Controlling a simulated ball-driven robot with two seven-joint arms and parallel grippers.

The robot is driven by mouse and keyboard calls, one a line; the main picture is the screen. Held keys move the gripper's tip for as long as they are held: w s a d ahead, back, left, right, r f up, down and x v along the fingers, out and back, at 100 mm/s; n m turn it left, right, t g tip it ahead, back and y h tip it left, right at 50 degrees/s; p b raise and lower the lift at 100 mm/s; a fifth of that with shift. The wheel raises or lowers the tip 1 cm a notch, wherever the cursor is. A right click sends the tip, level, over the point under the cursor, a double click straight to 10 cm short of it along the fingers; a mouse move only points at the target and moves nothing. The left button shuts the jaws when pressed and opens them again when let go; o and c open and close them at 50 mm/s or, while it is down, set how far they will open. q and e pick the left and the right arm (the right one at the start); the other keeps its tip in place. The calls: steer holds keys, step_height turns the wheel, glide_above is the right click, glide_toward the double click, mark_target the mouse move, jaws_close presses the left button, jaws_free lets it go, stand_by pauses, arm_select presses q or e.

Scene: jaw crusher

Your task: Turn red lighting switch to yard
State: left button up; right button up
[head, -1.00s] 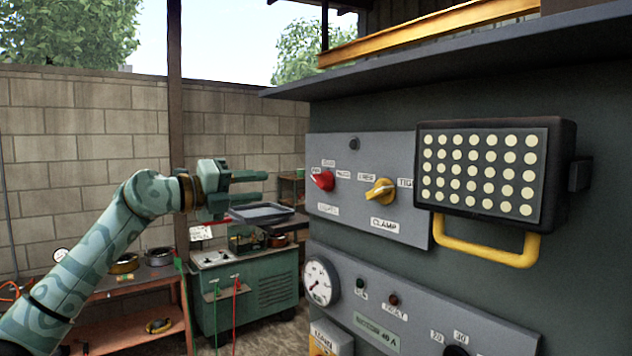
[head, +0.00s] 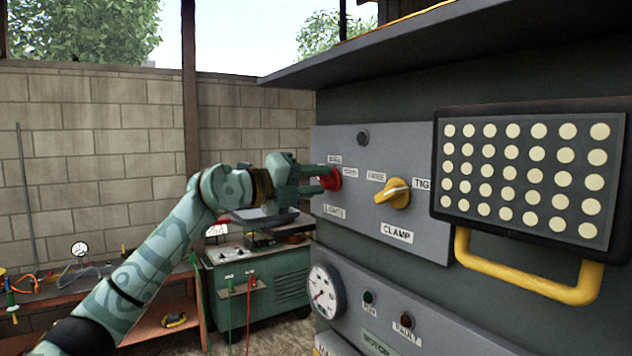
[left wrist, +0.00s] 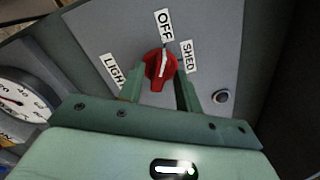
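The red lighting switch (head: 331,179) is a round knob on the grey panel; it also shows in the left wrist view (left wrist: 160,69). There its white pointer mark points up to the OFF label (left wrist: 165,25); the SHED label (left wrist: 187,56) is to its right. The yard label cannot be read. My left gripper (head: 319,180) is at the knob. In the left wrist view its fingers (left wrist: 159,84) are apart, one on each side of the knob, with a gap visible; contact cannot be told. My right gripper is not in view.
A yellow clamp switch (head: 393,193) is right of the red one on the same panel. A lamp (head: 525,180) with a yellow handle (head: 520,283) juts out farther right. A gauge (head: 324,291) is below. A green machine (head: 258,290) stands behind my left arm.

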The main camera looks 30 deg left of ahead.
arm_select(q)
jaws_close()
steer(key=shift+m, duration=0.4)
steer(key=m, duration=0.3)
steer(key=shift+m, duration=0.4)
steer(key=m, duration=0.6)
steer(key=shift+s, duration=0.1)
steer(key=m, duration=0.6)
steer(key=shift+d+m, duration=0.1)
steer(key=shift+m, duration=0.2)
steer(key=m, duration=0.4)
steer(key=shift+m, duration=1.3)
